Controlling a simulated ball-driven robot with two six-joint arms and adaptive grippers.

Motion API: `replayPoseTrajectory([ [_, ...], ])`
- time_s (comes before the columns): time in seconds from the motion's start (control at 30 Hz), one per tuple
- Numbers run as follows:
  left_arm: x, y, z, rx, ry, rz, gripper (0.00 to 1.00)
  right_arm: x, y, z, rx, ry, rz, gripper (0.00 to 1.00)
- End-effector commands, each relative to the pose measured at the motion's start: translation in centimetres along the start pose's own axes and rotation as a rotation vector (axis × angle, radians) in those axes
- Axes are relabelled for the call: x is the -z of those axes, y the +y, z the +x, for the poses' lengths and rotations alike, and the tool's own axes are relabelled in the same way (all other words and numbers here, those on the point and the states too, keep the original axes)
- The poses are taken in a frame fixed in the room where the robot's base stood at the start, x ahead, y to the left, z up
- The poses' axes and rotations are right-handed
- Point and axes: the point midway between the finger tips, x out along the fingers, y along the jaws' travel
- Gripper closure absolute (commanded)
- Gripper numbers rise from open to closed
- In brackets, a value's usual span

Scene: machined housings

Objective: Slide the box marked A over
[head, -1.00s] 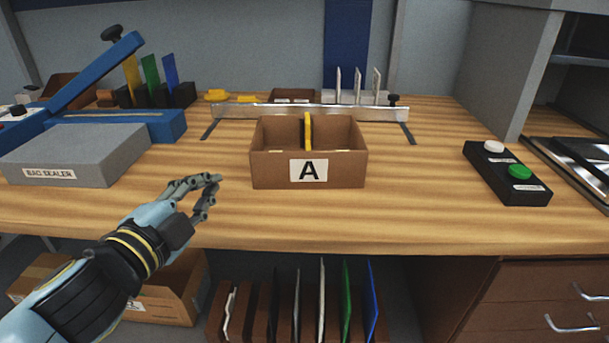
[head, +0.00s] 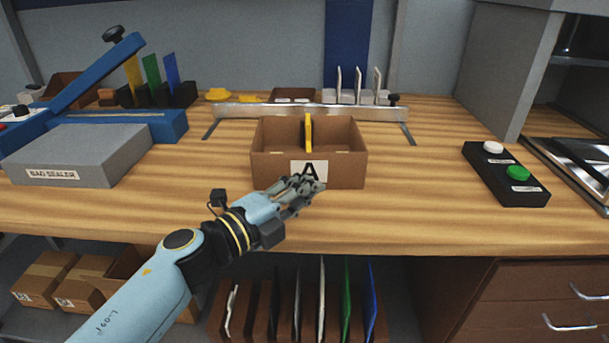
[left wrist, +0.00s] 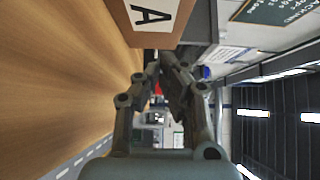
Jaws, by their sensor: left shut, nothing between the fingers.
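The box marked A (head: 265,164) is an open brown carton with a white label on its front and a yellow divider (head: 309,132) inside. It stands upright on the wooden bench, before a metal rail. My left gripper (head: 318,187) is shut and empty in front of the box, covering the lower part of the label; I cannot tell whether it touches. In the left wrist view, the box (left wrist: 190,14) shows sideways at the top, beyond the shut fingers (left wrist: 164,60). My right gripper is not in view.
The metal rail (head: 235,112) runs across behind the box. A grey bag sealer (head: 80,152) stands to the left. A black control box (head: 505,172) with white and green buttons sits to the right. The bench between the box and the buttons is clear.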

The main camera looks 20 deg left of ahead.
Motion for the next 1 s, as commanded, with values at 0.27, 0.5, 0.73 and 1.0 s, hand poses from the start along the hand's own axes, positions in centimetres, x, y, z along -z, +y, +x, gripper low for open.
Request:
replayPoseTrajectory([
  [0.27,-2.5,0.1,2.2,-0.001,-0.001,0.003,1.0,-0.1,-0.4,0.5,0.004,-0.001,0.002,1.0],
  [0.5,-2.8,0.1,2.4,-0.001,-0.001,0.002,1.0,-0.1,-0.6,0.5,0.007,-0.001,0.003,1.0],
  [0.73,-3.0,0.0,2.6,-0.001,-0.001,0.004,1.0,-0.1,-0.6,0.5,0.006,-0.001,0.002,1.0],
  [1.0,-7.7,0.2,7.2,0.0,-0.003,0.005,1.0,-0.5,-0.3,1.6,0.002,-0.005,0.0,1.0],
])
